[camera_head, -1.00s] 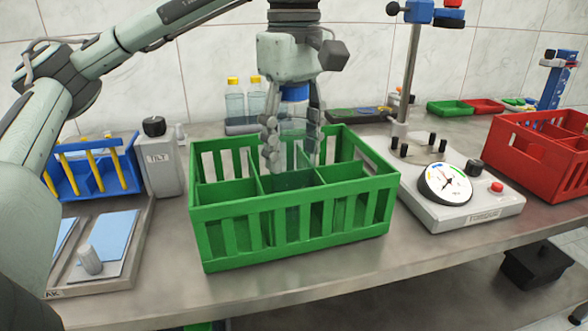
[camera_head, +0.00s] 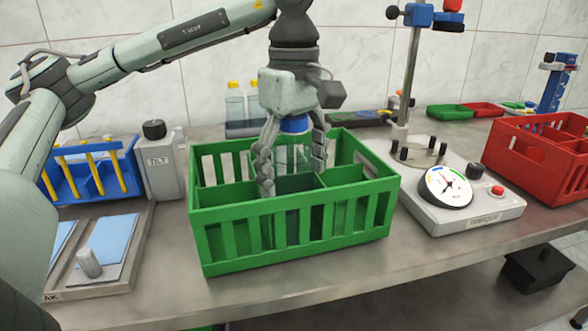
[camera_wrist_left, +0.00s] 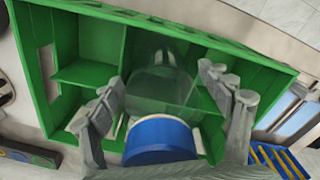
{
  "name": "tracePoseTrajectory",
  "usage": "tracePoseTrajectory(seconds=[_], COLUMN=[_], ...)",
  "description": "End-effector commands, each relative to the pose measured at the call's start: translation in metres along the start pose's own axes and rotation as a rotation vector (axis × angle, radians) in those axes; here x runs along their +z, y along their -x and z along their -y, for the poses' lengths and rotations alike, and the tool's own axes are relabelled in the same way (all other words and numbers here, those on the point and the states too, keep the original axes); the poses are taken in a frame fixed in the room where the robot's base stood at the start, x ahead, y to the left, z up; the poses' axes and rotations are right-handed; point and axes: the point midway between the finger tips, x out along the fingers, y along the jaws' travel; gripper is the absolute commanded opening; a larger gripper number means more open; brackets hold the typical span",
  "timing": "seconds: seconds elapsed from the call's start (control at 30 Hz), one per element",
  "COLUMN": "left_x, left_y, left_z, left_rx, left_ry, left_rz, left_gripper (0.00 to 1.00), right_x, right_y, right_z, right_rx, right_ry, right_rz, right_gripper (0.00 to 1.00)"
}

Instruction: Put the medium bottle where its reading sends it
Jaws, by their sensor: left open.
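A clear bottle with a blue cap (camera_head: 293,124) stands upright in the green crate (camera_head: 300,244), in about its middle; its lower part shows dimly behind the slats. I cannot tell exactly which compartment it is in. My left gripper (camera_head: 291,176) is open, its fingers spread on either side of the bottle from above. In the left wrist view the blue cap (camera_wrist_left: 160,140) is close to the camera, and the clear body (camera_wrist_left: 160,88) lies between the fingers, with gaps visible. The dial gauge (camera_head: 446,187) is on a white base at the right; its reading is too small to tell. My right gripper is not in view.
A red crate (camera_head: 535,165) stands at the right. Two yellow-capped bottles (camera_head: 235,105) stand behind. A blue rack (camera_head: 75,180) and a grey TILT box (camera_head: 161,172) are at the left. Small green (camera_head: 449,111) and red (camera_head: 482,107) trays lie at the back. A pole rises behind the gauge.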

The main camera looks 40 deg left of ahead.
Motion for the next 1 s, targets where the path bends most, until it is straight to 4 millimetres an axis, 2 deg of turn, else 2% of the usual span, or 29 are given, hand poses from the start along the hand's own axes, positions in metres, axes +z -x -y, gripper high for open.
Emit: tracePoseTrajectory(seconds=[0.2, 0.27, 0.37, 0.53, 0.6, 0.73, 1.0], left_x=[0.0, 0.0, 0.001, 0.001, 0.001, 0.001, 0.001], left_y=[0.003, 0.008, 0.024, 0.068, 0.084, 0.105, 0.122], left_z=[0.0, -0.001, -0.001, -0.001, -0.001, 0.0, 0.0], left_rx=[0.001, 0.002, 0.004, 0.005, 0.005, 0.003, 0.0], left_ry=[0.0, 0.0, -0.002, -0.002, -0.001, -0.002, -0.002], left_rz=[0.0, 0.001, 0.001, 0.0, -0.001, -0.001, 0.0], left_gripper=[0.78, 0.78, 0.78, 0.78, 0.78, 0.78, 0.78], right_x=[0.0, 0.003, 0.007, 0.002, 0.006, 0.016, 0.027], right_y=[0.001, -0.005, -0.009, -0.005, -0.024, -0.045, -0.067], right_z=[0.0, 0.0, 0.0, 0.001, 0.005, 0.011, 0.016], right_rx=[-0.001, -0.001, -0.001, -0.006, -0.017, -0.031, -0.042], right_ry=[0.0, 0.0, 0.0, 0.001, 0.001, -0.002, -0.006], right_rz=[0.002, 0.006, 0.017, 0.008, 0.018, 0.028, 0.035], right_gripper=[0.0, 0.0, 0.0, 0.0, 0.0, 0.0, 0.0])
